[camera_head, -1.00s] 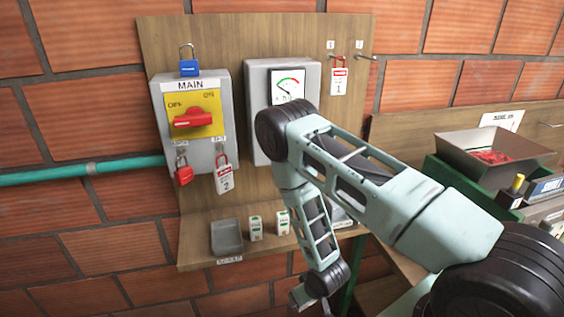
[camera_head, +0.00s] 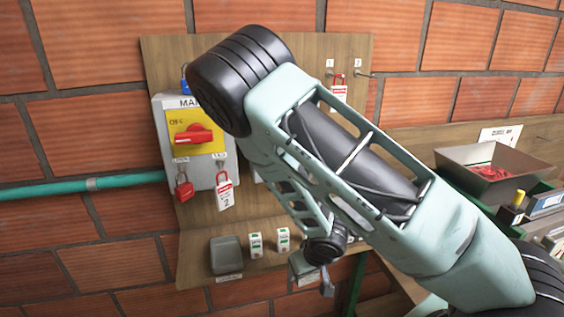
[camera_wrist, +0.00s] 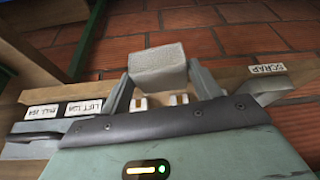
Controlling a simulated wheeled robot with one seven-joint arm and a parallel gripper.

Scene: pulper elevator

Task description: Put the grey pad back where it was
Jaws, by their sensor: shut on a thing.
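The grey pad (camera_wrist: 158,66) is a speckled light-grey block in the wrist view. It sits between the two fingers of my gripper (camera_wrist: 160,84), which is shut on it. It is held in the air beside the wooden shelf, with brick behind it. In the head view my gripper (camera_head: 312,274) is at the front edge of the shelf, right of the two small white-and-green boxes.
The shelf (camera_head: 205,276) carries a grey tray (camera_head: 226,256) and two small boxes (camera_head: 256,245). The tray's label (camera_wrist: 268,69) reads SCRAP. Above is the MAIN switch box (camera_head: 205,160) with padlocks. A grey bin (camera_head: 500,160) stands at right.

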